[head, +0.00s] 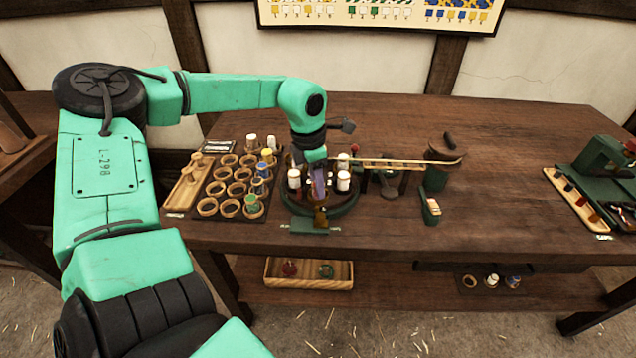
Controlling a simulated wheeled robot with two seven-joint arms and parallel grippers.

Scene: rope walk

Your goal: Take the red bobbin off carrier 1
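A round dark green braiding stand (345,208) sits on the bench, with white bobbins (343,181) upright around it. My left gripper (319,190) points down into the middle of this ring, among the bobbins. Its fingers are small and partly covered, so I cannot tell whether they are open or hold anything. A small red knob-like thing (355,148) shows just behind the stand. My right gripper is not in view.
Left of the stand is a board of round wooden cups (208,207), some holding coloured bobbins. A long wooden arm (400,163) reaches right toward a round pot (445,150). A wooden tray (308,283) lies on the shelf below. The bench's right middle is clear.

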